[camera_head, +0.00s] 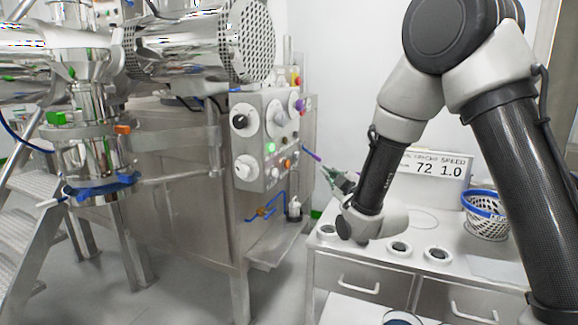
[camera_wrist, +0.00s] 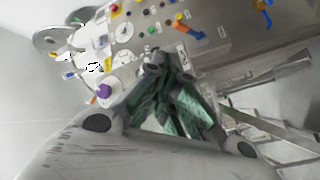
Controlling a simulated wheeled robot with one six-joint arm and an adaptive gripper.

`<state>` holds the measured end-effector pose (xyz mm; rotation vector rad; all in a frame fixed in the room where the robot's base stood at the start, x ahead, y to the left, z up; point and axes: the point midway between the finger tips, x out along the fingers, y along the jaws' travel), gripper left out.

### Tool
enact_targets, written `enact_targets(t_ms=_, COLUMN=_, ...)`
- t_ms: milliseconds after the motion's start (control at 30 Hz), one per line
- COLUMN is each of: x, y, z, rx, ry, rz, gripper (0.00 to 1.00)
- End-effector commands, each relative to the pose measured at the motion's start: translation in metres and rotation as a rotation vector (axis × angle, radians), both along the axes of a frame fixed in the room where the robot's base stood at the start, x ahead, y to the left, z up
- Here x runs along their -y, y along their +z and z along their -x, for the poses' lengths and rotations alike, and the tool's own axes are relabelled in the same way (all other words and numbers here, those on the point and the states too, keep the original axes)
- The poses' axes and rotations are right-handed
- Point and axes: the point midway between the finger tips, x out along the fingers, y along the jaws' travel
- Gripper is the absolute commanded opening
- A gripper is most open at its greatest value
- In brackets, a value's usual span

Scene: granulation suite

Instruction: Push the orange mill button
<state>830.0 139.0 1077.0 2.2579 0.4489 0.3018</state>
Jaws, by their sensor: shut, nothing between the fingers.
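A grey control panel (camera_head: 262,140) on the steel machine carries knobs and coloured buttons. A small orange button (camera_head: 288,163) sits low on the panel's right part; its label is too small to read. The panel also shows in the wrist view (camera_wrist: 130,30), at the top and tilted, with several coloured buttons and orange parts; I cannot tell which is the mill button there. My gripper (camera_head: 328,174) is shut and empty, to the right of the panel and apart from the orange button. In the wrist view its fingertips (camera_wrist: 168,66) overlap the panel's lower edge.
A white counter (camera_head: 460,262) with round holders and a blue-rimmed basket (camera_head: 487,214) stands under my arm. A sign (camera_head: 436,167) reads 72 and 1.0. Blue tubing and a small bottle (camera_head: 294,208) are below the panel. Metal steps (camera_head: 40,215) stand at left.

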Motion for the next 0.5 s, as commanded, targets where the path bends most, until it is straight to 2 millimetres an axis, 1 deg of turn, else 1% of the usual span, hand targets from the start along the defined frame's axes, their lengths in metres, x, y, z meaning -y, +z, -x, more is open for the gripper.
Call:
enact_targets(t_ms=167, x=-0.018, y=0.0, z=-0.006, rx=0.001, ry=0.002, rz=0.0, gripper=0.0)
enact_targets(t_ms=500, x=-0.062, y=0.0, z=-0.022, rx=0.001, ry=0.002, rz=-0.002, gripper=0.0)
